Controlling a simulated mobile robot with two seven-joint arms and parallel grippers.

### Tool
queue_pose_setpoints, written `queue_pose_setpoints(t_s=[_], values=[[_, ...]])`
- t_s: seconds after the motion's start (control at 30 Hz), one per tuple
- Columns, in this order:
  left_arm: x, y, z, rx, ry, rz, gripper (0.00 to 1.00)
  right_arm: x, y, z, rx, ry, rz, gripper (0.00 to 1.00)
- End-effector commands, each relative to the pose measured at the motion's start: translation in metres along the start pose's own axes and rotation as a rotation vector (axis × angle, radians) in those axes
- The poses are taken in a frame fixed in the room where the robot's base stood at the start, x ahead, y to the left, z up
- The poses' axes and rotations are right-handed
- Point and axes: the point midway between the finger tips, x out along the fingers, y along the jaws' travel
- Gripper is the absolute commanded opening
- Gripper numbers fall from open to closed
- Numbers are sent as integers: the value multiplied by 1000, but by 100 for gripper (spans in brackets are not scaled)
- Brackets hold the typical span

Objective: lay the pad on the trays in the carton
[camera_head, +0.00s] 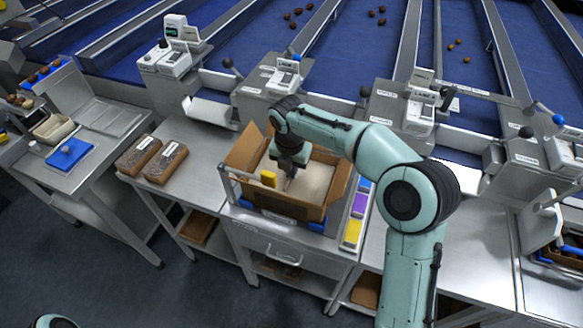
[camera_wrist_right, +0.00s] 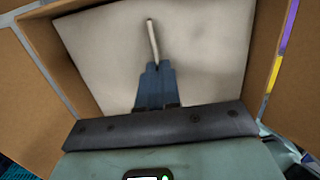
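The open cardboard carton (camera_head: 247,150) stands on the middle bench, its flaps spread. The pale beige pad (camera_head: 314,180) lies flat across the inside of the carton and shows large in the right wrist view (camera_wrist_right: 95,45). A thin light grip strip (camera_wrist_right: 152,38) stands at the pad's middle. My right gripper (camera_head: 291,172) is down inside the carton opening, and its blue fingers (camera_wrist_right: 154,72) are close together on the strip's near end. The trays are hidden under the pad; I cannot tell whether the pad touches them. My left gripper is out of view.
Purple and yellow blocks (camera_head: 352,233) stand right of the carton. Two dark date packs (camera_head: 165,162) lie on the bench to its left. Scales and label devices (camera_head: 283,77) line the back, before the blue sorting lanes. Bench space right of my arm is clear.

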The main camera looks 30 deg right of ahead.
Motion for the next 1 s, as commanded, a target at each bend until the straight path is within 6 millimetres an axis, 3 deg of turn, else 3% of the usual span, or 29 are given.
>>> queue_pose_setpoints(t_s=[1.0], values=[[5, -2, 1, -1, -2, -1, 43, 11, 0, -1, 0, 0, 0, 0]])
